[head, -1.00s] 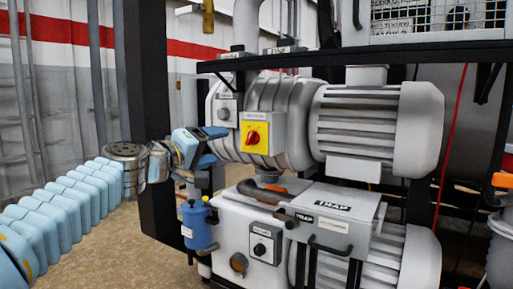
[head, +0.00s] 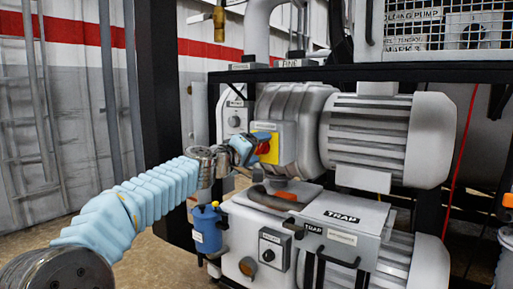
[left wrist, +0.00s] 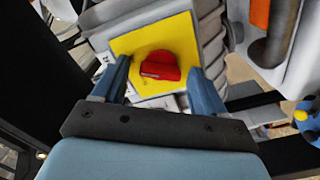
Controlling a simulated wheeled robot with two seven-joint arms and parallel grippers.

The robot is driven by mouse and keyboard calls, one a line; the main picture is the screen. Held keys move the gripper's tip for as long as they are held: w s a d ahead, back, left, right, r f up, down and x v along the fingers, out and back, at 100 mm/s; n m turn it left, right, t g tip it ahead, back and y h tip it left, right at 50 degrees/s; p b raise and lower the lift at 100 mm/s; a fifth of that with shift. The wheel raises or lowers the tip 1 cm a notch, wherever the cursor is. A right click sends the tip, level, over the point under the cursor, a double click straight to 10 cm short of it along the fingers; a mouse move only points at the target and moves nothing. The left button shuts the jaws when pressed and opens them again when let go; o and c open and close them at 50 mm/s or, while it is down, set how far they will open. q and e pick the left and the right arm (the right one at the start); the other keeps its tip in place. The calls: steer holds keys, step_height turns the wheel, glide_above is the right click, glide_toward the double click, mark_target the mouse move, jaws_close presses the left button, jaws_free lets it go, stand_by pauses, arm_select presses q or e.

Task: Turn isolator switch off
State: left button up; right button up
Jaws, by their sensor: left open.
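The isolator switch is a red rotary knob (left wrist: 160,66) on a yellow plate (left wrist: 125,44), fixed to a grey box on the pump. In the head view the red knob (head: 264,147) is partly hidden behind my left gripper (head: 258,145). In the left wrist view my left gripper (left wrist: 160,85) is open, with one blue finger on each side of the knob and a gap to it on both sides. The fingertips are close to the yellow plate; I cannot tell whether they touch it. My right gripper is not in view.
Another grey box with a dark knob (head: 235,121) is left of the switch. A blue canister (head: 208,228) stands below my left arm. A grey box marked TRAP (head: 350,220) with black handles is below the pump. A black frame post (head: 160,90) stands left.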

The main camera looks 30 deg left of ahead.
arm_select(q)
steer(key=c, duration=1.1)
steer(key=shift+o, duration=0.2)
steer(key=shift+n, duration=0.4)
steer(key=n, duration=1.1)
steer(key=shift+f+p, duration=0.25)
steer(key=shift+p, duration=0.05)
steer(key=shift+n, duration=0.3)
steer(key=o, duration=1.1)
steer(key=shift+c, duration=0.2)
